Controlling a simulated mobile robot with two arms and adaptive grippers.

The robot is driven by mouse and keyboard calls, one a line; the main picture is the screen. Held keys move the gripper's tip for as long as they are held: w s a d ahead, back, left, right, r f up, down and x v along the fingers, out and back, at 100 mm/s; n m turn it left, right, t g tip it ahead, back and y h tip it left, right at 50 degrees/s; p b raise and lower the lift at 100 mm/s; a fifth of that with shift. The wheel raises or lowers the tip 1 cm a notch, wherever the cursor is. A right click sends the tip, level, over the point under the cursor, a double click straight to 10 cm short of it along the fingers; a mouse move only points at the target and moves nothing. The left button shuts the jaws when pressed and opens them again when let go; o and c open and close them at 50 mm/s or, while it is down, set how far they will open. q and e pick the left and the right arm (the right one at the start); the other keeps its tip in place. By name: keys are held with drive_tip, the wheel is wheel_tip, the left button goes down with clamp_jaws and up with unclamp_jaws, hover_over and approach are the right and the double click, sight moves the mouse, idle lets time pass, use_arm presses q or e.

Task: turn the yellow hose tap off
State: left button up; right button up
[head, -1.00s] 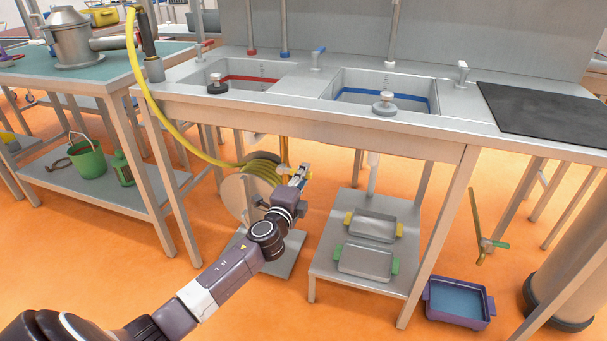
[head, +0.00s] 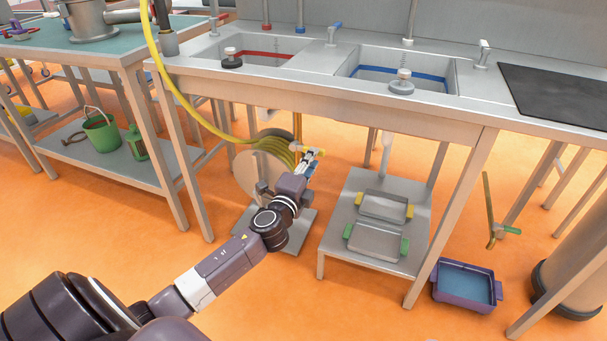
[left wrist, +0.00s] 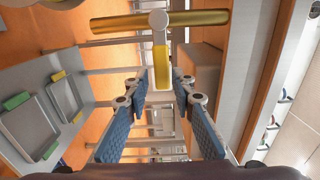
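The yellow hose tap (left wrist: 161,62) shows in the left wrist view as a yellow lever below a pale round hub, with a brass-coloured pipe (left wrist: 205,18) running across behind the hub. In the head view the tap (head: 298,147) is small, under the sink bench beside the hose reel. My left gripper (left wrist: 160,85) is open. Its two blue-padded fingers stand left and right of the lever's lower end, with a visible gap on each side. In the head view this gripper (head: 313,160) partly covers the tap area. My right gripper is in neither view.
A yellow hose (head: 185,108) hangs down to the reel (head: 262,172) left of my gripper. A low shelf (head: 345,205) with two trays stands to the right. A purple tub (head: 464,284) is on the orange floor.

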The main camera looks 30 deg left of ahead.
use_arm(q)
drive_tip(key=v, duration=0.7)
drive_tip(key=shift+s, duration=0.4)
drive_tip(key=shift+d, duration=0.1)
